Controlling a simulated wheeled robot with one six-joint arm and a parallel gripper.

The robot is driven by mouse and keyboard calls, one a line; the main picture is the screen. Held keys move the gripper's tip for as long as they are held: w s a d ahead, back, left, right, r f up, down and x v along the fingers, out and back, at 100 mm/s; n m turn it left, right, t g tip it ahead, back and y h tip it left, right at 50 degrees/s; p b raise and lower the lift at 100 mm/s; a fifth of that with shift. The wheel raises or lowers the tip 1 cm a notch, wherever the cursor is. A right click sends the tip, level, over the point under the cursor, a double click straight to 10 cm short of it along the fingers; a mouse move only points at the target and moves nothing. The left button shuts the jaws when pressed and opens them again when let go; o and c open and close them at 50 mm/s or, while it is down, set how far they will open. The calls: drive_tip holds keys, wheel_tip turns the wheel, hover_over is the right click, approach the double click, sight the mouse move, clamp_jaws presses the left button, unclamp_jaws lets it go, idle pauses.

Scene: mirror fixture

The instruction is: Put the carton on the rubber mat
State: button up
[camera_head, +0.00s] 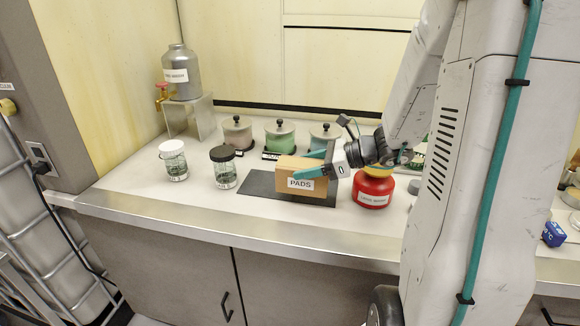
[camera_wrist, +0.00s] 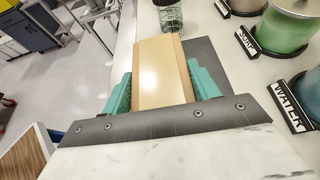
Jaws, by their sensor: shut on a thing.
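The carton (camera_head: 290,186) is a tan box with a white label reading PADS on its front. It is over the right part of the dark grey rubber mat (camera_head: 258,187), and it looks upright. I cannot tell whether its base touches the mat. My gripper (camera_head: 317,171) has teal fingers and comes in from the right. It is shut on the carton. In the wrist view the carton (camera_wrist: 162,75) sits between the two teal fingers, and part of the mat (camera_wrist: 203,62) shows beside it.
A red canister (camera_head: 373,190) stands right of the carton. Two glass jars, one white-lidded (camera_head: 174,161) and one black-lidded (camera_head: 223,167), stand left of the mat. Several lidded pots (camera_head: 280,137) with name signs line the back. A grey bottle (camera_head: 181,73) stands on a metal stand. The counter's front strip is clear.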

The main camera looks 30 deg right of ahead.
drive_tip(key=shift+w+d+f, duration=0.1)
drive_tip(key=shift+w+f, duration=0.6)
drive_tip(key=shift+w, duration=0.6)
drive_tip(key=shift+w+d+f, duration=0.1)
drive_tip(key=shift+w+f, duration=0.6)
drive_tip(key=shift+w, duration=0.65)
drive_tip(key=shift+w+d+f, duration=0.1)
drive_tip(key=shift+w+f, duration=0.6)
drive_tip(key=shift+w, duration=0.6)
drive_tip(key=shift+f, duration=0.1)
drive_tip(key=o, duration=1.1)
drive_tip(key=shift+f, duration=0.1)
drive_tip(key=shift+o, duration=0.2)
